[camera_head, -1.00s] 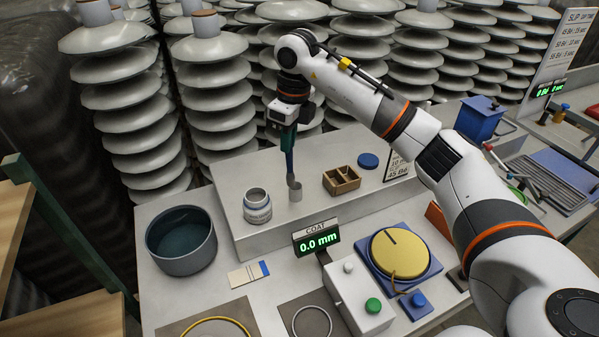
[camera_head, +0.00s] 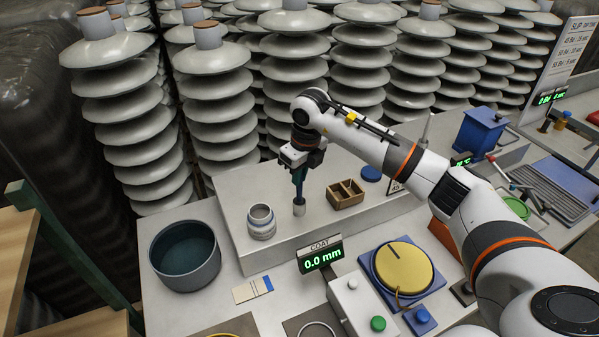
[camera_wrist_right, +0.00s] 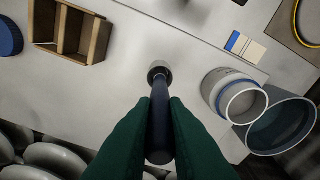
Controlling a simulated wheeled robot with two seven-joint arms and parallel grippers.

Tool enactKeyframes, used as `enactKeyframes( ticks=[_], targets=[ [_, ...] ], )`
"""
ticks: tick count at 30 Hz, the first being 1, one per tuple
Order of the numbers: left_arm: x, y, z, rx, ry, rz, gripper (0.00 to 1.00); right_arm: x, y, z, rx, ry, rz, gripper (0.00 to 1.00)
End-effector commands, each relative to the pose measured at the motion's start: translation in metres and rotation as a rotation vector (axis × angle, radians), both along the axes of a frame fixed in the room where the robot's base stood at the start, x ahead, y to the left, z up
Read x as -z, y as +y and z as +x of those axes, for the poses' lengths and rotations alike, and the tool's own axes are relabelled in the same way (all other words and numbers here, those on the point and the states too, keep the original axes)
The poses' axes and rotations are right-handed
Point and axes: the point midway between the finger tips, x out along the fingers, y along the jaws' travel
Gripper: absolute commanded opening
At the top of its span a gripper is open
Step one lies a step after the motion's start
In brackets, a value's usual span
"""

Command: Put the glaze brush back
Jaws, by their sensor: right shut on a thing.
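My right gripper (camera_head: 299,180) is low over the raised grey shelf and shut on the glaze brush. In the right wrist view the green fingers (camera_wrist_right: 161,135) close on the brush's dark blue handle (camera_wrist_right: 159,110). My left gripper is out of view.
A white jar (camera_head: 261,222) stands left of the cup, a wooden divided box (camera_head: 345,195) and a blue lid (camera_head: 371,173) right of it. A dark bowl (camera_head: 184,255) is at the left. The coat display (camera_head: 320,257) stands in front. Insulator stacks (camera_head: 215,110) rise behind.

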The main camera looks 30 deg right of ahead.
Motion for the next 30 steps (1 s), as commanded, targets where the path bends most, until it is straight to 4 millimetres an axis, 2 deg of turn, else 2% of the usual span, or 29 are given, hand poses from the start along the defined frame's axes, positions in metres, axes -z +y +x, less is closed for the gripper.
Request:
enactKeyframes(
  ticks=[11,12,16,24,28,30],
  targets=[
    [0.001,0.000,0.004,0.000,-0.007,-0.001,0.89,0.009,0.000,0.000,-0.001,-0.001,0.000,0.00],
    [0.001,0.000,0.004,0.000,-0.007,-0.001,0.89,0.009,0.000,0.000,-0.001,-0.001,0.000,0.14],
    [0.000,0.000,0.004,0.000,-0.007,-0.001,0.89,0.008,0.000,0.000,-0.001,-0.001,0.000,0.34],
    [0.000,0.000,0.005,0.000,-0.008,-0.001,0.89,0.007,0.000,0.000,-0.001,-0.001,0.000,0.34],
    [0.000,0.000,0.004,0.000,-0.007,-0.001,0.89,0.000,0.000,0.000,-0.001,-0.003,0.000,0.34],
    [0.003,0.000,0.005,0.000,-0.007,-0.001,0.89,-0.010,-0.001,-0.001,-0.001,-0.006,0.000,0.34]
  ],
)
